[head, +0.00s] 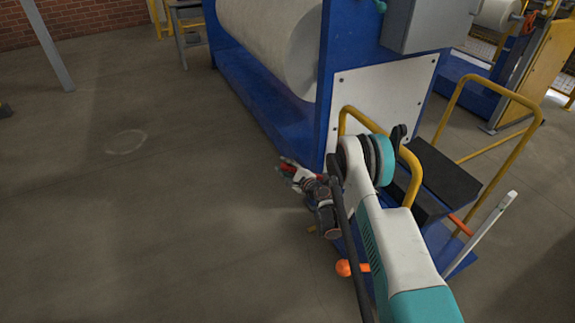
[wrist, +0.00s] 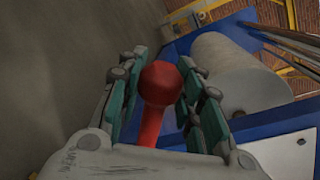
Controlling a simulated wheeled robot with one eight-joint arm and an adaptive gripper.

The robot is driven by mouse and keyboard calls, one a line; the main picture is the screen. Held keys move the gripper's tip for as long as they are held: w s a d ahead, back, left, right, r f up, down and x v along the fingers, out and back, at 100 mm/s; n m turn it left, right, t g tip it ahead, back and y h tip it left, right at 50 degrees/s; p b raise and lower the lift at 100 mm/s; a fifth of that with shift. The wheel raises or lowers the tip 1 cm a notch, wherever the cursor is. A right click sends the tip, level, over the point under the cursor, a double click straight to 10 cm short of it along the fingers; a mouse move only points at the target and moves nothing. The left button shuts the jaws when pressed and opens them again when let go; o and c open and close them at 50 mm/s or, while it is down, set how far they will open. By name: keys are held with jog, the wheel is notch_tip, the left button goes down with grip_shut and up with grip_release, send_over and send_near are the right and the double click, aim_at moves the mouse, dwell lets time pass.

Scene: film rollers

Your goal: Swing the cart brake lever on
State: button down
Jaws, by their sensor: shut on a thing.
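The brake lever (wrist: 151,115) is a red rod with a round red knob. In the wrist view its knob stands between the green-padded fingers of my gripper (wrist: 158,90), which is shut on it. In the head view my gripper (head: 289,172) is low beside the front left corner of the blue machine frame, with a bit of red between its fingers. The lever's lower end and pivot are hidden, so I cannot tell its full angle.
A blue machine (head: 255,98) with a large pale roll (head: 265,35) stands behind my gripper. A step stand with yellow rails (head: 518,98) and a black tread (head: 452,180) is at the right. An orange ball knob (head: 343,268) sits low by my arm. The left floor is clear.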

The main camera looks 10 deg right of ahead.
jog(key=shift+d, duration=0.15)
jog(key=c, duration=1.1)
grip_release()
jog(key=shift+r, duration=0.15)
notch_tip(320, 180, up, 10)
jog(key=shift+f, duration=0.15)
